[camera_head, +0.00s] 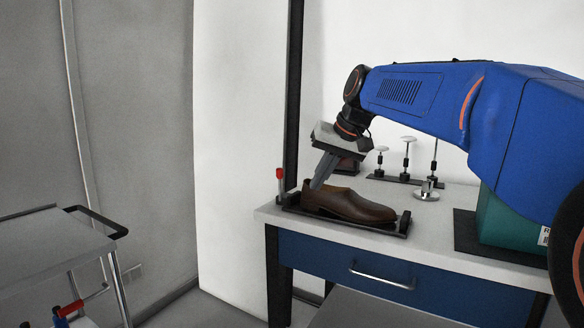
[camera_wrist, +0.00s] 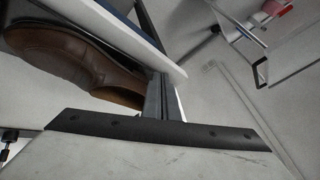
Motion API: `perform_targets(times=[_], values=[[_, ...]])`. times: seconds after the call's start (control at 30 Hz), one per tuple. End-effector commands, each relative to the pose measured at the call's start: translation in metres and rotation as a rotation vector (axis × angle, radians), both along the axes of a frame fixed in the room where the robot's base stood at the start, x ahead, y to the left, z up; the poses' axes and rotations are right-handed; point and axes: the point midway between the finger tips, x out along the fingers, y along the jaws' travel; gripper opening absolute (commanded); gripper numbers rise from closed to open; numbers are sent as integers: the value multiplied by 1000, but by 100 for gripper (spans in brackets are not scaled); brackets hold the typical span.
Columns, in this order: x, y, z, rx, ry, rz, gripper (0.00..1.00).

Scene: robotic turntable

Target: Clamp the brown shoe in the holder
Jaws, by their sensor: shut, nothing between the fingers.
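The brown shoe (camera_head: 352,204) lies in the black holder (camera_head: 365,227) on the workbench, its toe toward the right end. A red-tipped handle (camera_head: 280,182) stands upright at the holder's left end. The holder's clamp is mostly hidden there.
The workbench (camera_head: 440,232) has a blue drawer (camera_head: 390,281) in front. Several stands (camera_head: 406,160) and a small metal piece (camera_head: 426,191) are behind the shoe. A grey cart (camera_head: 50,245) is at the left, with a floor gap between it and the bench.

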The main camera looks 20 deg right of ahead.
Motion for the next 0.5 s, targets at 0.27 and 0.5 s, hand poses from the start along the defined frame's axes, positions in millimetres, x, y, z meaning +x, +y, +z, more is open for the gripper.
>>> perform_targets(times=[0.27, 0.5], values=[[64, -35, 54, 71, -36, -26, 0], [89, -52, 75, 101, -55, -31, 0]])
